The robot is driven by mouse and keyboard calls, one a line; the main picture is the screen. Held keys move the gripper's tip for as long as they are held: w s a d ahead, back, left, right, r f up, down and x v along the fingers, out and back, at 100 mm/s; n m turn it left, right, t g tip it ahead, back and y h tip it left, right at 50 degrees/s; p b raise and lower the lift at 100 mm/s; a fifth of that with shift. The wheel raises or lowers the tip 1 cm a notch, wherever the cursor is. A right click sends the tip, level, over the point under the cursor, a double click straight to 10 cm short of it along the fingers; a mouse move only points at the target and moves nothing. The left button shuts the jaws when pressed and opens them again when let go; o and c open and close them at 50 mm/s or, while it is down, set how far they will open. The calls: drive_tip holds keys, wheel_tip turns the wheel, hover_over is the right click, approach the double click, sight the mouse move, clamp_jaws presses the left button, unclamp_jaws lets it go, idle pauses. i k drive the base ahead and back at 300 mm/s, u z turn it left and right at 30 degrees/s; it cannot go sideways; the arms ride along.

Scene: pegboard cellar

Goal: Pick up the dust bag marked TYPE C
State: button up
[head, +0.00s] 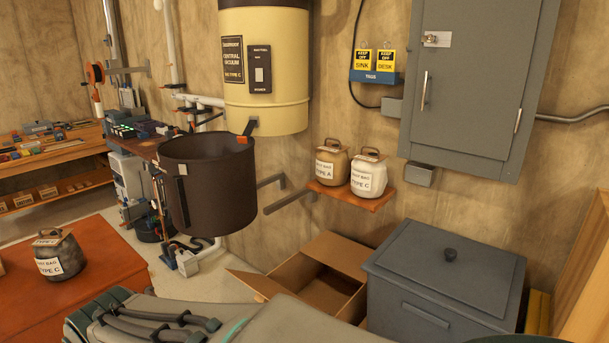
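A white dust bag (369,174) with a label reading TYPE C stands on a small wooden wall shelf (352,194). A tan dust bag (331,163) marked TYPE A stands close on its left on the same shelf. A dark grey dust bag (60,250) stands on the reddish table (100,250) at the left; its label also appears to read TYPE C. My gripper is not in view; grey parts of my own arm show at the bottom edge.
A central vacuum (264,60) hangs on the wall above a dark open bin (207,185). Below the shelf are an open cardboard box (335,257) and a grey lidded chest (443,270). A grey cabinet (480,80) and a tag rack (375,77) hang above.

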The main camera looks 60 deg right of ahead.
sight(368, 174)
drive_tip(key=z, duration=2.15)
drive_tip(key=i, duration=0.5)
